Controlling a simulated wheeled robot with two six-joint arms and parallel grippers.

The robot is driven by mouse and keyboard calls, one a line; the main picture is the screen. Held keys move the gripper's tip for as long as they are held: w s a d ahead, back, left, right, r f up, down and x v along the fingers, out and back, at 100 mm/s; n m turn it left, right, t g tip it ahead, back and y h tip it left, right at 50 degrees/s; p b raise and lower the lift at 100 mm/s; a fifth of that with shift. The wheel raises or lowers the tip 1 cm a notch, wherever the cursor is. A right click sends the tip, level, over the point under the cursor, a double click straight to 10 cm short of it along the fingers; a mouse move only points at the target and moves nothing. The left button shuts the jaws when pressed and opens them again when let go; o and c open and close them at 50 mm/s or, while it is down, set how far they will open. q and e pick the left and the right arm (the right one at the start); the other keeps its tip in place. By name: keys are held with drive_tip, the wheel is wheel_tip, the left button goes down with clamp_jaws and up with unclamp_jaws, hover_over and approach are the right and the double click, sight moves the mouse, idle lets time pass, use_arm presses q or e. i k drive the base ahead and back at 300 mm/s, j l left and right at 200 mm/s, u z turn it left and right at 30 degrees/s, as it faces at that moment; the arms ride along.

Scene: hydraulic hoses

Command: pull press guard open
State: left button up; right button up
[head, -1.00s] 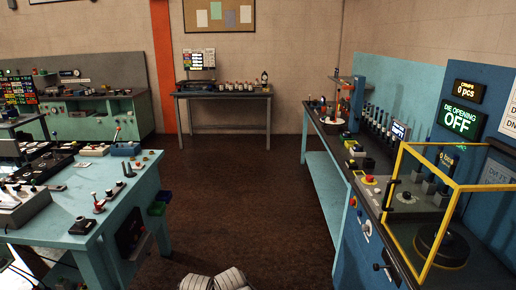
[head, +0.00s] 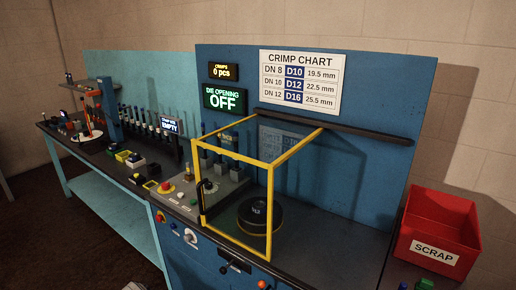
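The press guard (head: 272,205) is a yellow-edged clear box frame on the blue press bench, right of the picture's middle in the head view. It stands down around a round black die (head: 259,212). A dark vertical handle (head: 201,198) shows at its front left edge. A display on the blue back panel (head: 365,185) reads DIE OPENING OFF (head: 225,97). Neither of my grippers is in view; only a small pale piece, perhaps mine, shows at the bottom edge.
A red SCRAP bin (head: 438,236) stands at the right. A control panel with a red button (head: 166,186) is left of the guard. A dark rail (head: 336,124) runs along the back panel. Dark floor (head: 60,235) is clear at lower left.

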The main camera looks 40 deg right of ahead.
sight(202, 211)
drive_tip(key=i+j+z, duration=0.2)
drive_tip(key=i+z, duration=0.25)
drive_tip(key=i+j+z, duration=0.25)
drive_tip(key=z, duration=0.25)
drive_tip(key=i+j+z, duration=0.25)
drive_tip(key=j+z, duration=0.2)
